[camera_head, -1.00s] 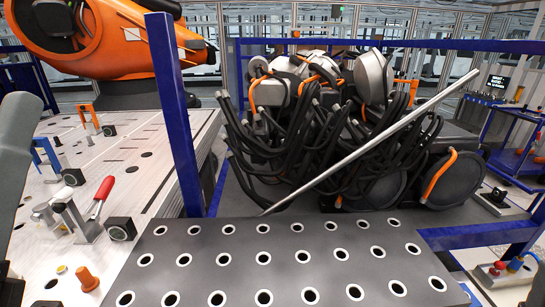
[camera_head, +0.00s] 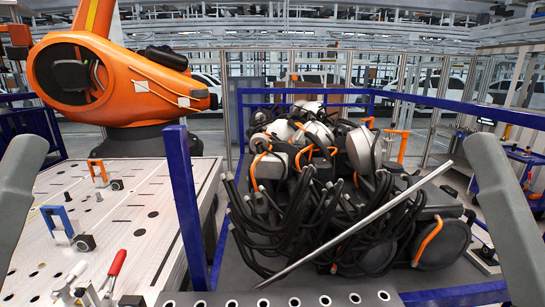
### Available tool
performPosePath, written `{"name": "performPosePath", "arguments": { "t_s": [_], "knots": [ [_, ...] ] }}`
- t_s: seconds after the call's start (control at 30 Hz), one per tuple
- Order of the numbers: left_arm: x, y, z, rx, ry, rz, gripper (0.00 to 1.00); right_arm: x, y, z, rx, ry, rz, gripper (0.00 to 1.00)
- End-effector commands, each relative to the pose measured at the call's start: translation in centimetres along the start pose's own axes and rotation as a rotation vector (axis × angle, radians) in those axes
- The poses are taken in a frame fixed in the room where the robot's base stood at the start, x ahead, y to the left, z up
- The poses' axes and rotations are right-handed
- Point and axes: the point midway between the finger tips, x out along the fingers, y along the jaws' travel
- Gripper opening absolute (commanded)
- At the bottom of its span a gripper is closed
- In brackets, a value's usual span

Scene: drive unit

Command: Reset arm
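In the head view, a grey link of my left arm (camera_head: 18,200) stands at the left edge. A grey link of my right arm (camera_head: 508,215) stands at the right edge. Neither gripper's fingers show in this view. A heap of drive units (camera_head: 310,190) with black cables and orange straps lies inside a blue-framed bin. A long pale metal bar (camera_head: 365,225) leans diagonally across the heap.
A blue post (camera_head: 187,205) rises at the bin's near left corner. A light fixture table (camera_head: 120,220) with clamps and a red-handled lever (camera_head: 117,265) is at left. A perforated grey plate (camera_head: 280,300) lies along the bottom. A large orange robot (camera_head: 120,80) stands behind the table.

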Motion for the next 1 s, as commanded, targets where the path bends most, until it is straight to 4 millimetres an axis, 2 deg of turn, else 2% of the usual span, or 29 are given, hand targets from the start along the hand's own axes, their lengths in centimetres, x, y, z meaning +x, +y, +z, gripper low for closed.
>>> {"name": "performPosePath", "arguments": {
  "t_s": [0.03, 0.1, 0.3, 0.4, 0.53, 1.0],
  "knots": [
    [4.0, 0.0, -3.7, 0.000, 0.000, 0.000, 0.50, 4.0, 0.0, -3.7, -0.001, 0.000, 0.000, 0.88],
    [6.5, 0.0, -6.0, 0.000, 0.000, 0.000, 0.50, 6.5, 0.0, -6.0, -0.001, 0.000, 0.001, 0.88],
    [13.0, -0.1, -12.0, 0.000, 0.000, 0.000, 0.50, 13.0, 0.1, -12.0, -0.002, 0.000, 0.001, 0.88],
    [14.8, -0.1, -13.7, 0.000, 0.000, 0.000, 0.50, 14.8, 0.1, -13.6, -0.002, 0.000, 0.001, 0.88],
    [15.5, -0.1, -14.3, 0.000, 0.000, 0.000, 0.50, 15.5, 0.1, -14.3, -0.002, 0.000, 0.001, 0.88],
    [15.3, -0.1, -14.1, 0.000, -0.001, 0.000, 0.50, 15.3, 0.1, -14.1, -0.002, 0.000, 0.001, 0.88]
  ]
}}
